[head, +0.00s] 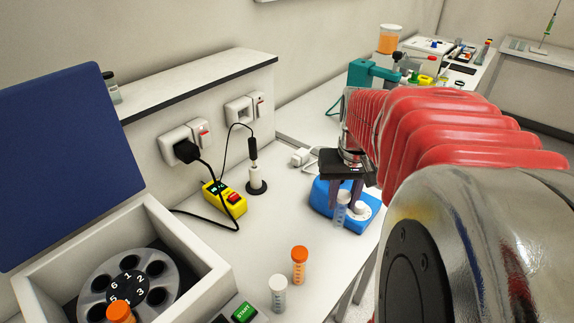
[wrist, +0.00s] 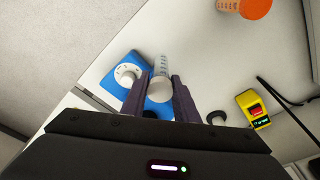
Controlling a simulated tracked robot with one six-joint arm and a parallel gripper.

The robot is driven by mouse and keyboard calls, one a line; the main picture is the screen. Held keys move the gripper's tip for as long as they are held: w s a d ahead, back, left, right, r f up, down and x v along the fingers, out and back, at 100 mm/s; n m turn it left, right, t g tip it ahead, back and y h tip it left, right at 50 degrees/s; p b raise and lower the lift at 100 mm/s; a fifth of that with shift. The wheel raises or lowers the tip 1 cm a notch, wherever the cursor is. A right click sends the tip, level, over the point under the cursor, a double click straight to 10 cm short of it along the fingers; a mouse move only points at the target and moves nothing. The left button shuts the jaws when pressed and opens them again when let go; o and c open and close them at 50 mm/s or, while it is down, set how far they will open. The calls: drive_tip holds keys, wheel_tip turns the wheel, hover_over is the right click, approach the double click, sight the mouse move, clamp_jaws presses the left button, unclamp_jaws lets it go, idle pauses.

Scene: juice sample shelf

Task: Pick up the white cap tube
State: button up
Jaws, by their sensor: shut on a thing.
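My gripper (head: 345,204) is shut on a tube (head: 341,210) that hangs roughly upright in front of the blue mixer (head: 321,197). In the wrist view, the tube's white cap (wrist: 160,89) sits between the dark fingers of my gripper (wrist: 160,80), and its clear marked body points away from me. I cannot tell whether the tube's lower end touches anything. A second white-capped tube (head: 278,293) stands on the bench at the front. An orange-capped tube (head: 299,266) stands just behind it, to its right.
An open centrifuge (head: 190,245) with a blue lid (head: 68,165) is at left, an orange-capped tube (head: 120,312) in its rotor. A yellow meter (head: 224,199) and black cables lie near the wall sockets. A teal device (head: 372,74) stands farther back. The bench's front edge is close.

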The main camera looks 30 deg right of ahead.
wheel_tip(320, 180, up, 5)
drive_tip(key=shift+r, duration=0.2)
idle(0.6)
